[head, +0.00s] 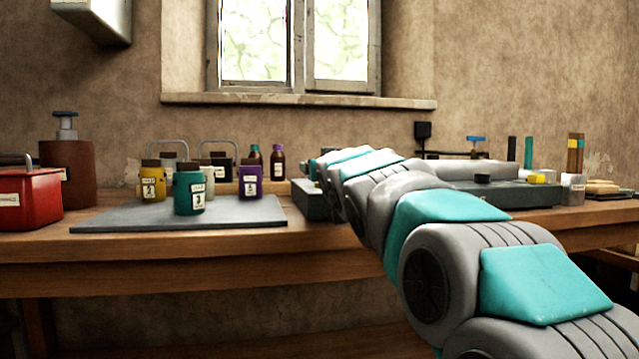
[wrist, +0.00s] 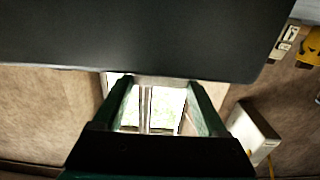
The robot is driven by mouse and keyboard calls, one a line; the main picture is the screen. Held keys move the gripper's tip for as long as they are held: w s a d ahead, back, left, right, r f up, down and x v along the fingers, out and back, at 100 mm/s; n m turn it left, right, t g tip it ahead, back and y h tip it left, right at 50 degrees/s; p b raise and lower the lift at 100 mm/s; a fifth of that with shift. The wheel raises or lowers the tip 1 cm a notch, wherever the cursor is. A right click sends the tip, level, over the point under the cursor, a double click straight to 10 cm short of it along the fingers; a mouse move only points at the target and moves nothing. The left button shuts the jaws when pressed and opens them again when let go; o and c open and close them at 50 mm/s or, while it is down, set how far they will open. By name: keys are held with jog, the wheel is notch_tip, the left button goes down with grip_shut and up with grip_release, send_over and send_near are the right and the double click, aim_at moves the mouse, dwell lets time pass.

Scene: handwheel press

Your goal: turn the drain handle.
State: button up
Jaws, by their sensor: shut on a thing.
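My gripper (wrist: 160,88) shows in the wrist view, which is upside down. Its two dark green fingers reach up to the edge of a broad dark grey slab (wrist: 140,40). A thin grey strip, seemingly the drain handle (wrist: 165,80), spans between the fingertips at that edge, and the fingers are shut on it with a wide gap between them. The handle's shape and angle cannot be made out. In the head view my arm hides the gripper and the handle. The press's grey body (head: 510,191) shows on the bench right of my arm.
A grey mat (head: 100,222) with several labelled jars, including a teal one (head: 188,193), lies left of my arm. A red box (head: 30,200) stands at far left. Wooden blocks (head: 575,155) and a cup stand right. The bench's front edge (head: 150,245) runs below.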

jog(key=shift+d, duration=0.2)
jog(key=o, duration=1.1)
jog(key=shift+d, duration=0.1)
jog(key=shift+o, duration=0.9)
jog(key=shift+a, duration=0.2)
jog(key=v, duration=0.6)
jog(key=shift+s+d+r, duration=0.1)
jog(key=shift+s+d, duration=0.1)
jog(key=shift+s, duration=0.1)
jog(key=shift+s+d, duration=0.15)
jog(key=shift+s, duration=0.4)
